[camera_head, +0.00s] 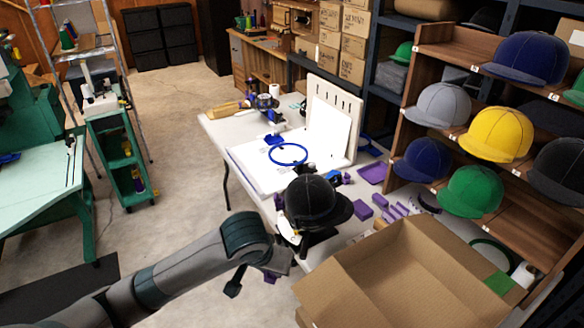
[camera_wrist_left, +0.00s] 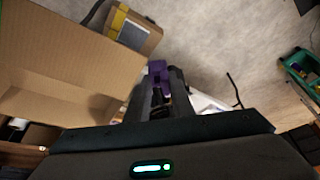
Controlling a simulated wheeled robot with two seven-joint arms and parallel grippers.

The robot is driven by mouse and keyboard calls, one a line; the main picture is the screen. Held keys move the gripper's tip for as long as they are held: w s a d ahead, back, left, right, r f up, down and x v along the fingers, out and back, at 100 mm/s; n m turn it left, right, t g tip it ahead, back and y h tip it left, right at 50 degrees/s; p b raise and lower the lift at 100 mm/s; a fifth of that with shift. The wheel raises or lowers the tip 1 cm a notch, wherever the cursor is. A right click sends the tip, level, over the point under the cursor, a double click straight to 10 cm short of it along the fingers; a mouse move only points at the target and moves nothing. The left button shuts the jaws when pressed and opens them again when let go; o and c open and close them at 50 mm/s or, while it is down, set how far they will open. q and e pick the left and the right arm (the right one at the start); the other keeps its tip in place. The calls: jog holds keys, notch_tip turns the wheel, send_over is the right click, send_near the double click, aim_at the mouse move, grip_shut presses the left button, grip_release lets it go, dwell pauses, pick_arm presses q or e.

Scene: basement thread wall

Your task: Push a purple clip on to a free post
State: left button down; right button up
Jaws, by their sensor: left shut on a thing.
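My left arm comes in from the left in the head view, and its gripper is mostly hidden there behind the wrist, near the table's front edge. In the left wrist view my left gripper (camera_wrist_left: 160,98) is shut on a purple clip (camera_wrist_left: 157,70), which sticks out past the dark fingertips. A bit of purple (camera_head: 270,277) also shows beside the wrist in the head view. Several loose purple pieces (camera_head: 362,210) lie on the table right of the black cap. I cannot make out a free post in either view. My right gripper is not in view.
An open cardboard box (camera_head: 350,285) stands close to my wrist at the right. Shelves of caps (camera_head: 500,133) border the right.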

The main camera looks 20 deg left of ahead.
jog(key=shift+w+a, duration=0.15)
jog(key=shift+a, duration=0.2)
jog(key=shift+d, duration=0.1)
